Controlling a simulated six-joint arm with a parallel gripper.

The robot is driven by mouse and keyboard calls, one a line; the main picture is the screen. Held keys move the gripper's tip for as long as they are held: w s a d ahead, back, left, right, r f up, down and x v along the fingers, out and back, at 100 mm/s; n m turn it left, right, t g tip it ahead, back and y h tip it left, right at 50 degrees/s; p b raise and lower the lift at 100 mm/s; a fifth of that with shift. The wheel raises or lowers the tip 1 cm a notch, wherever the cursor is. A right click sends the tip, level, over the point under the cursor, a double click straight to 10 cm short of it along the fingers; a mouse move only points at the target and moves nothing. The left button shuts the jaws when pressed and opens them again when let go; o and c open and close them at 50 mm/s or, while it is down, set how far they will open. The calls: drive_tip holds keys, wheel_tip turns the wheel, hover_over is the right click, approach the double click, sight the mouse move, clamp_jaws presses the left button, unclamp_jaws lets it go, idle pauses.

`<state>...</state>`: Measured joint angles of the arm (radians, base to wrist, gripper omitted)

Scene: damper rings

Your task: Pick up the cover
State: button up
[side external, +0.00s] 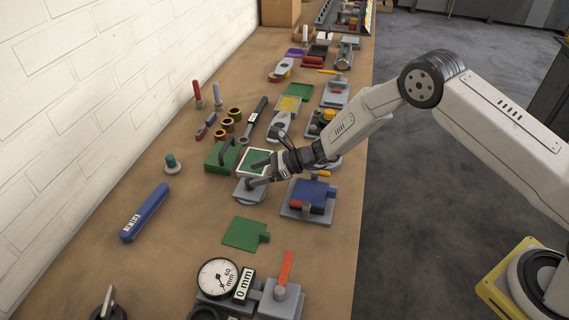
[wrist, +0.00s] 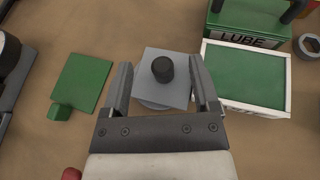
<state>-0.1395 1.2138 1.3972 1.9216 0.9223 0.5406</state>
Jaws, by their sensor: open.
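The grey square plate with a black knob on top, which looks like the cover (wrist: 165,97), sits on a rounded grey base in the wrist view. In the side external view the cover (side external: 244,187) is partly hidden by my gripper. My gripper (side external: 263,175) is open above it. In the wrist view my gripper's fingers (wrist: 160,65) stand at the left and right of the plate with the knob between them. I cannot tell whether the fingertips reach down to the plate's level.
A white-rimmed green tray (wrist: 243,75) is close to the right finger, with a green LUBE box (wrist: 250,32) behind it. A green plate with a tab (wrist: 82,82) lies left. A blue block fixture (side external: 311,197) stands nearby. Bare bench lies between the cover and the green plate.

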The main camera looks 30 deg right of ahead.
sight(255, 188)
drive_tip(key=f, duration=0.2)
drive_tip(key=a+f, duration=0.1)
drive_tip(key=shift+w, duration=0.3)
drive_tip(key=shift+x, duration=0.85)
clamp_jaws()
idle(0.9)
